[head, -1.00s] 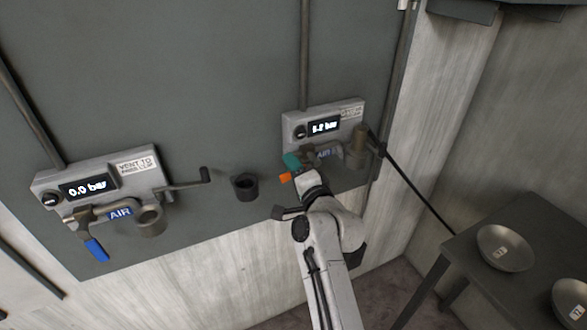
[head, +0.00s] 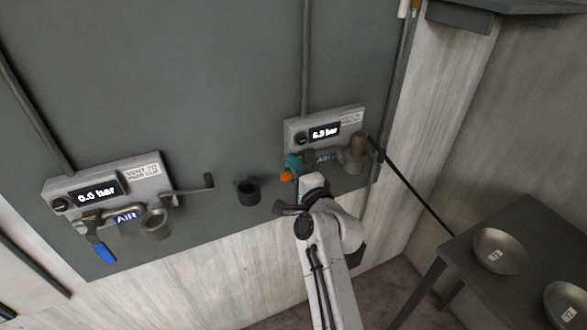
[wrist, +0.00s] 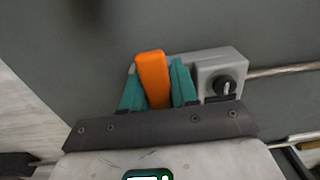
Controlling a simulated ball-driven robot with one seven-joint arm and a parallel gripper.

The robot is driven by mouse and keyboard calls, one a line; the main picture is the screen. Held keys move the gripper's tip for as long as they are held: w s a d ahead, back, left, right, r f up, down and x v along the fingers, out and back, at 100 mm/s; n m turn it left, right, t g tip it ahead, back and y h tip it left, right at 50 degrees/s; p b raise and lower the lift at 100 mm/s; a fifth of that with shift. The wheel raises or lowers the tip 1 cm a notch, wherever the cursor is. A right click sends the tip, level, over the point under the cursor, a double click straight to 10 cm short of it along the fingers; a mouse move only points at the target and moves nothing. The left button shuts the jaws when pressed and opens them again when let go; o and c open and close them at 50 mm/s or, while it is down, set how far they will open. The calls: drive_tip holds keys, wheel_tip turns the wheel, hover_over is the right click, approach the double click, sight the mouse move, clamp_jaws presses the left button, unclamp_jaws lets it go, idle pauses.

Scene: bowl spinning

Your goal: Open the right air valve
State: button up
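The right air valve's unit (head: 296,131) is a grey box on the panel with a lit display (head: 325,132). The display shows a non-zero bar reading, too small to read surely. A blue AIR label (head: 324,157) sits below it. The valve's orange handle (head: 287,177) shows beside my gripper (head: 292,166). In the wrist view the orange handle (wrist: 153,78) stands between the teal fingers of my gripper (wrist: 156,68). It fills the gap at their base, and the fingers look shut on it. The handle's pivot is hidden.
A left air unit (head: 98,192) reads 0.0 bar, with a blue handle (head: 104,253) slanting down. A crank (head: 190,189) and a dark cup (head: 248,192) are between the units. A dark rod (head: 410,186) slants down at right. A table (head: 513,215) holds metal bowls (head: 499,251).

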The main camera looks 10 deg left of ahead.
drive_tip(key=o, duration=0.4)
drive_tip(key=shift+s+d, duration=0.1)
drive_tip(key=v, duration=1)
drive_tip(key=shift+s+d, duration=0.2)
drive_tip(key=shift+s, duration=0.05)
drive_tip(key=s+d+f+n+g+h, duration=0.65)
drive_tip(key=s+d+f, duration=0.9)
drive_tip(key=d, duration=0.35)
drive_tip(key=s+d+f+n+g+h, duration=0.1)
drive_tip(key=s+d+g, duration=0.1)
drive_tip(key=s, duration=0.6)
drive_tip(key=s+d+f+n+g+h, duration=0.1)
drive_tip(key=s+d+f+n+g, duration=0.1)
drive_tip(key=s+d, duration=0.3)
drive_tip(key=s+d+f+n+g+h, duration=0.1)
drive_tip(key=s+d+g, duration=0.2)
drive_tip(key=s, duration=0.8)
drive_tip(key=shift+d+f+g+h, duration=0.25)
drive_tip(key=shift+d+f+h, duration=0.15)
drive_tip(key=shift+d, duration=0.35)
